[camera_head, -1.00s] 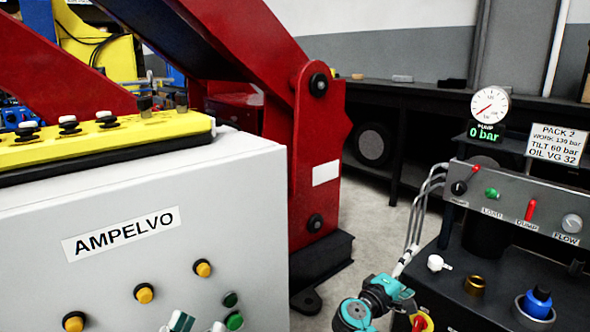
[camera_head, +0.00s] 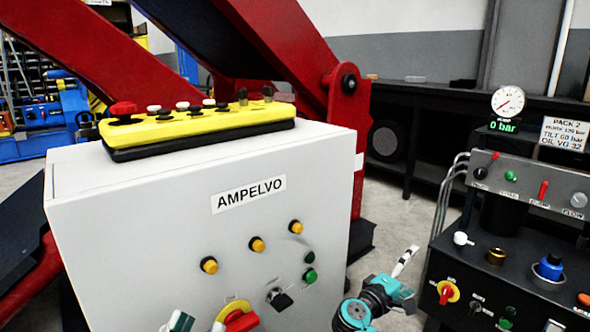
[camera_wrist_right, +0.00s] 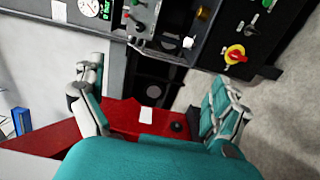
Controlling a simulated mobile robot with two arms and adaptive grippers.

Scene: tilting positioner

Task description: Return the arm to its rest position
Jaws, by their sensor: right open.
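My right gripper (camera_head: 402,285) is teal with pale fingertips. It is at the bottom of the head view, between the grey AMPELVO cabinet (camera_head: 130,215) and the hydraulic pack (camera_head: 520,190). In the right wrist view its two fingers (camera_wrist_right: 152,95) stand wide apart with nothing between them. My left gripper (camera_head: 199,324) shows only as two fingertips at the bottom edge, in front of the cabinet. They stand apart, with nothing visible between them; the rest is out of frame.
A yellow button pendant (camera_head: 195,124) lies on the cabinet. The cabinet front carries a red-and-yellow switch (camera_head: 238,318). Behind it stands the red positioner frame (camera_head: 345,125). The pack's gauge (camera_head: 508,102) display reads 0 bar. Grey floor (camera_head: 395,235) shows between cabinet and pack.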

